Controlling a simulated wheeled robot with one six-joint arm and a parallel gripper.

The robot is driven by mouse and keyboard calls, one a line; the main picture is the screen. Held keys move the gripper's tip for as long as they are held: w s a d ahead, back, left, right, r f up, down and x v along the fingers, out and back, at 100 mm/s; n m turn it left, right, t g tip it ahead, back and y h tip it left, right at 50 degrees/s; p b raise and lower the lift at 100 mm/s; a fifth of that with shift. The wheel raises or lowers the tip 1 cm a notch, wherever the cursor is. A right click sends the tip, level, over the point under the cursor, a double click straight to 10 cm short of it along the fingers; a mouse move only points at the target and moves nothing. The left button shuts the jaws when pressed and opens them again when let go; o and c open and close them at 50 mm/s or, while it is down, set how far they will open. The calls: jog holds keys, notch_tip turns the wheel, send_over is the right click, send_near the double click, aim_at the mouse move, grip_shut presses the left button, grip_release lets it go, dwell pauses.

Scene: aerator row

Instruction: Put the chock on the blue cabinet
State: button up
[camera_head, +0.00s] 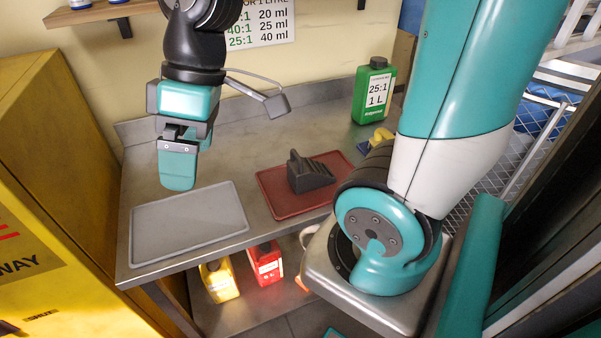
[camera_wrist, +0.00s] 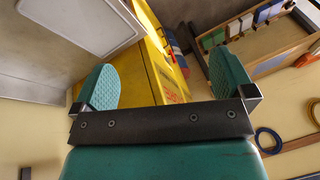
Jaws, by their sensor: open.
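The chock (camera_head: 311,172) is a dark, ribbed wedge lying on a red mat (camera_head: 270,190) on the grey bench. My gripper (camera_head: 178,168) hangs above the bench to the left of the chock, over the back of a grey mat, and is apart from the chock. In the wrist view my gripper (camera_wrist: 165,84) has its two teal fingers wide apart with nothing between them. The chock does not show in the wrist view. I cannot make out a blue cabinet for certain in either view.
A grey mat (camera_head: 188,224) lies empty on the bench's left. A green bottle (camera_head: 374,92) stands at the back right. A yellow cabinet (camera_head: 50,170) flanks the bench on the left. Yellow (camera_head: 218,281) and red (camera_head: 265,265) containers stand on the shelf below.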

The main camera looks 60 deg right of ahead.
jog(key=w+d+f+b, duration=0.1)
jog(key=w+d+f, duration=0.15)
jog(key=d, duration=0.35)
jog(key=w+d+f, duration=0.1)
jog(key=w+d, duration=0.2)
jog(key=d, duration=0.2)
jog(key=n+t+b, duration=0.1)
jog(key=n+b, duration=0.1)
jog(key=n, duration=0.1)
send_over(308, 164)
jog(key=w+a, duration=0.2)
jog(key=a, duration=0.1)
notch_tip(308, 164, down, 4)
jog(key=s+d+f, duration=0.3)
jog(key=s+d, duration=0.2)
jog(key=d, duration=0.3)
jog(key=shift+n+t, duration=0.4)
jog(key=shift+t, duration=0.1)
jog(key=x, duration=0.7)
jog(key=p+x, duration=0.1)
jog(key=x, duration=0.3)
jog(key=shift+s+d+f, duration=0.1)
jog(key=shift+s+f, duration=0.1)
jog(key=shift+s, duration=0.05)
jog(key=shift+p+x, duration=0.85)
jog(key=shift+x, duration=2.1)
jog(key=shift+c, duration=0.5)
